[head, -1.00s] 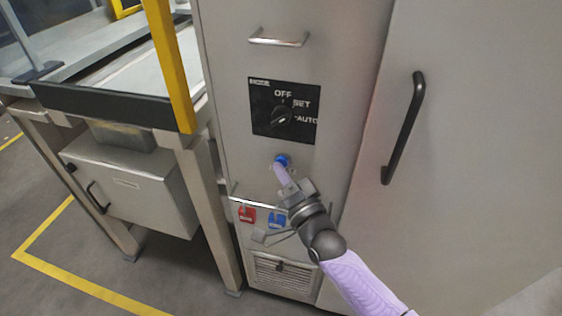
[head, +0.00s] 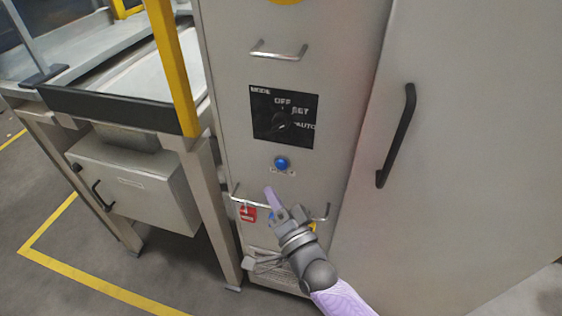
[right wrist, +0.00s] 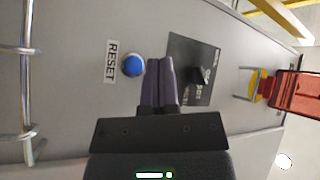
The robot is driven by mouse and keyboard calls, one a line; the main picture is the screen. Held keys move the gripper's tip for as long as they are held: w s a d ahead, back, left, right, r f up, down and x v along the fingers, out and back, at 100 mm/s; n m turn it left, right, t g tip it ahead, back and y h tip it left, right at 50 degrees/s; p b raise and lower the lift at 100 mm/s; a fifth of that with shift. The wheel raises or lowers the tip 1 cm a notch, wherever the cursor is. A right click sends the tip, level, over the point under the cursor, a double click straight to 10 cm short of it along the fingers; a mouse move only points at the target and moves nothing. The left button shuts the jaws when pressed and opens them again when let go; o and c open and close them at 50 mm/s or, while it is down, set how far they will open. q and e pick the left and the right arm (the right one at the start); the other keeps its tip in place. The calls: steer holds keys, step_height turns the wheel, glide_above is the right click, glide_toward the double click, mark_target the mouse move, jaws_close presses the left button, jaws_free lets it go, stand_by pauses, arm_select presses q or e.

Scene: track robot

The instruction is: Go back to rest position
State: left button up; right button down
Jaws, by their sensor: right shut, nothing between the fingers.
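My right gripper (head: 270,192) is shut and empty, in front of the grey cabinet just below a blue button (head: 281,164). In the right wrist view its fingers (right wrist: 160,66) are together, and the blue button (right wrist: 132,65) with a RESET label shows beside them, apart from the tips. My left gripper is not in view.
A black mode panel (head: 284,118) with a rotary knob sits above the button, under a metal handle (head: 279,55). A lower handle and a red tag (head: 248,213) are close to my right gripper. A tall door has a black handle (head: 396,136). A yellow post (head: 172,68) stands left.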

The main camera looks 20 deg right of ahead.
steer(key=shift+s+a, duration=0.1)
steer(key=shift+s, duration=0.05)
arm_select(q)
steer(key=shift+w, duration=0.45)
arm_select(e)
steer(key=s+d+f+n+g+h, duration=0.15)
steer(key=s+f+g, duration=0.3)
steer(key=f, duration=0.45)
steer(key=s+d+f+n+g, duration=0.1)
steer(key=s+f+n+g, duration=0.2)
steer(key=s+f, duration=0.45)
steer(key=s+d+f+n+g, duration=0.1)
steer(key=s+f+n+g, duration=0.25)
steer(key=f, duration=0.65)
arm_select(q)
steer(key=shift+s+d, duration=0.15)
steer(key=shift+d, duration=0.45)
arm_select(e)
steer(key=s+d+f+n+g, duration=0.1)
steer(key=s+f+g, duration=0.2)
steer(key=s, duration=0.5)
steer(key=s+d+f+n+g+h, duration=0.1)
steer(key=s+d+f+n+g, duration=0.1)
steer(key=s, duration=0.7)
steer(key=s+d+f+n+g+h, duration=0.1)
steer(key=s+d+f+g, duration=0.1)
steer(key=s, duration=0.7)
steer(key=shift+f+g, duration=0.8)
steer(key=shift+g, duration=0.3)
steer(key=shift+h, duration=0.25)
